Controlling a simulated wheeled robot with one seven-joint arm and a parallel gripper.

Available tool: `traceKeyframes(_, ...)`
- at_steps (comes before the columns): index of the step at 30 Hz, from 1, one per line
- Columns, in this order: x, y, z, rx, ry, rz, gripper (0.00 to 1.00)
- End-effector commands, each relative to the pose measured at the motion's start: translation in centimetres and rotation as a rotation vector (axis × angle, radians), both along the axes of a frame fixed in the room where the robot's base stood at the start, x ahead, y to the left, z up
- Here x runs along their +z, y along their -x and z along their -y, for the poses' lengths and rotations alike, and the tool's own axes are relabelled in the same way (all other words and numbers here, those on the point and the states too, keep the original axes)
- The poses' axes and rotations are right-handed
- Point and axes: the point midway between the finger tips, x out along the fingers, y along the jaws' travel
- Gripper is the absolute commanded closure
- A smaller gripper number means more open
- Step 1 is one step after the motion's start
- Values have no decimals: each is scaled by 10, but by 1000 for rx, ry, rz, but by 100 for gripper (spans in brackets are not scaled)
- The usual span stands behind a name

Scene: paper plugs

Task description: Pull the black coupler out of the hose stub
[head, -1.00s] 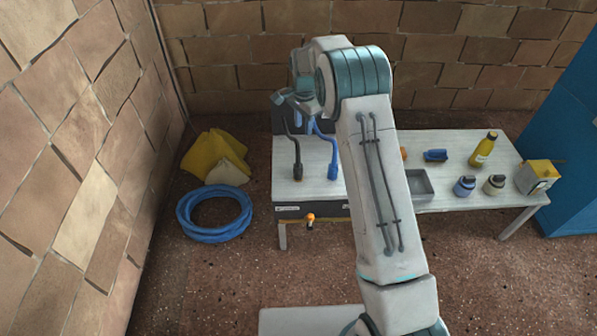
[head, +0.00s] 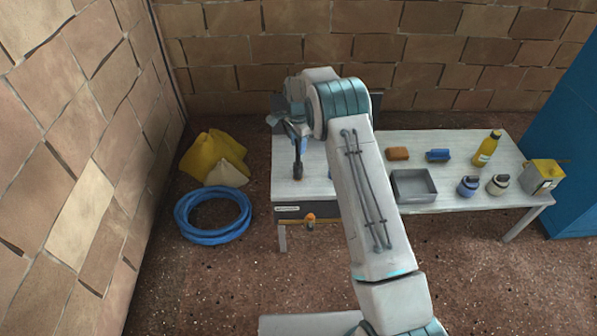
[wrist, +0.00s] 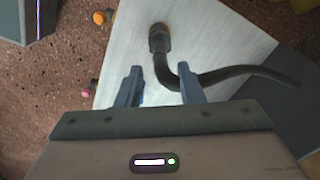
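The black coupler (head: 298,171) stands at the left part of the bench top in the head view. In the wrist view the black coupler (wrist: 158,40) lies just beyond the fingertips, and a black hose (wrist: 240,72) bends from it and runs right, passing behind the right finger. My gripper (wrist: 160,72) is open, with its two blue-grey fingers on either side of the bent hose in the picture. I cannot tell whether they touch it. In the head view my gripper (head: 297,135) is above and behind the coupler. The hose stub is not clearly distinguishable.
An orange knob (head: 310,219) sticks out at the front. A blue hose coil (head: 213,238) lies on the floor.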

Motion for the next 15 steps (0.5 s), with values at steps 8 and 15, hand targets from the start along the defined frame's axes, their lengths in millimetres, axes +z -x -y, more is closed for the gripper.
traceKeyframes(8, -6, 0, 0, 0, 0, 1, 66)
traceKeyframes(15, -8, 0, 0, 1, 0, 0, 66)
